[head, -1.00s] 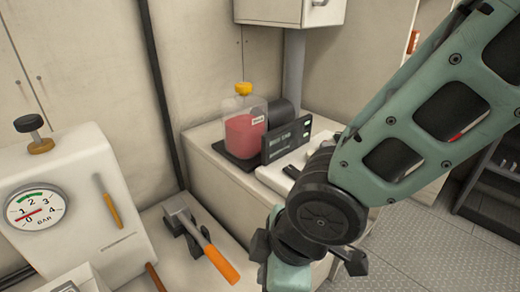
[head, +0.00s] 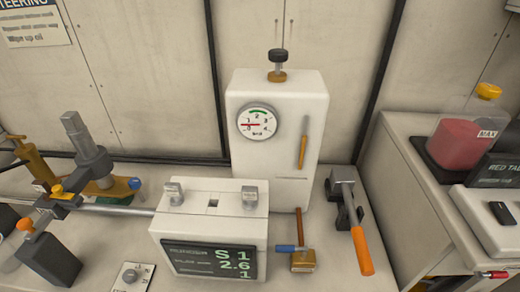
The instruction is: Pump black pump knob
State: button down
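The black pump knob (head: 278,57) stands upright on a brass collar (head: 277,76) on top of a white housing (head: 276,168) in the middle of the head view. A stem shows between knob and collar. The housing's front carries a round pressure gauge (head: 257,122) marked in bar, its red needle pointing left. Nothing touches the knob. My gripper and arm are out of this view.
A white box with a display (head: 209,260) stands in front of the housing. An orange-handled tool (head: 359,250) lies to the right. Rods and clamps (head: 90,150) fill the left. The wall (head: 310,25) is close behind the knob.

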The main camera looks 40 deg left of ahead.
aim_at(278, 56)
jog(key=u, duration=1.5)
